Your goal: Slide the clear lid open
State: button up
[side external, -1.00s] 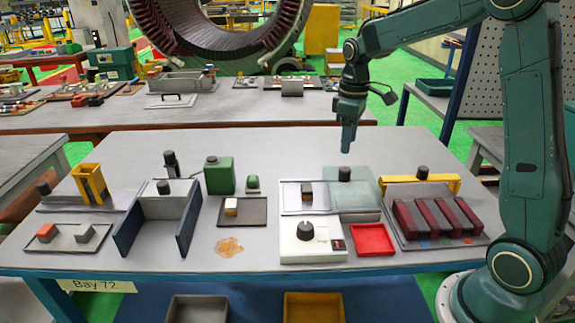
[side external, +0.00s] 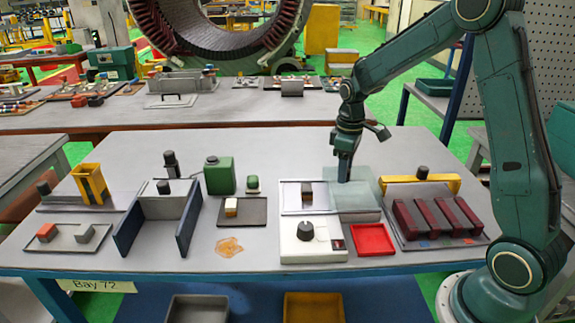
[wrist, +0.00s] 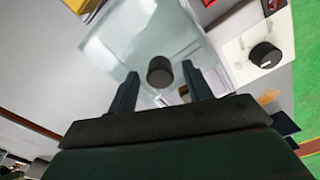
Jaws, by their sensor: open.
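The clear lid (side external: 362,205) is a pale, see-through panel at the right of a light tray (side external: 291,197) in the side view. It also shows in the wrist view (wrist: 135,35). A dark round knob (wrist: 160,71) stands on the lid. My gripper (side external: 344,177) is down over the lid in the side view and hides the knob there. In the wrist view my gripper (wrist: 160,80) is open, with one finger on each side of the knob and a gap beside it. I cannot tell whether the fingers touch the lid.
A white box with a black dial (side external: 305,230) stands in front of the tray, beside a red tray (side external: 372,239). A rack of dark red bars (side external: 440,217) with a yellow bar (side external: 419,183) behind it is close on the right. The table behind the lid is clear.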

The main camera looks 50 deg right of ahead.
grip_shut()
jog(key=shift+s+d, duration=0.45)
jog(key=shift+c, duration=0.9)
grip_release()
jog(key=shift+s, duration=0.1)
jog(key=shift+o, duration=0.9)
jog(key=shift+r, duration=0.1)
notch_tip(320, 180, up, 14)
